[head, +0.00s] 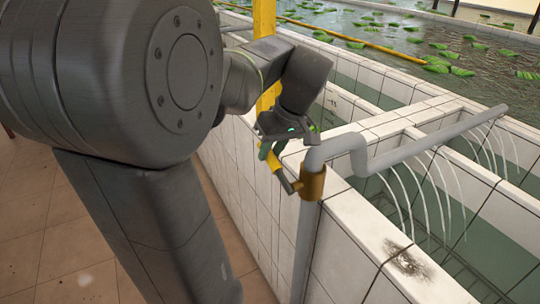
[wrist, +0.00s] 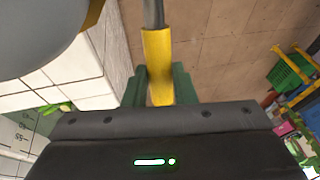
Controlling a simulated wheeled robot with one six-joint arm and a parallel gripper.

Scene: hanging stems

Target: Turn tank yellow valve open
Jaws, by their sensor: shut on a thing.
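The valve has a brass-coloured body (head: 313,182) on a grey upright pipe (head: 304,240) beside the tiled tank wall. Its yellow lever (head: 275,165) sticks out to the left of the body, on a short grey stem. My gripper (head: 270,151) is at the lever, with its green fingers on either side of it. In the wrist view the yellow lever (wrist: 158,65) runs between the green fingers (wrist: 158,88), and the gripper is shut on it. The lever's far end is hidden by the gripper body.
The white tiled tank wall (head: 350,250) stands right beside the pipe. The grey pipe bends over the tank (head: 430,140), with several thin water streams falling from it. A yellow post (head: 264,20) rises behind my arm. A green crate (wrist: 288,72) is at the right in the wrist view. Brown floor is open at left.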

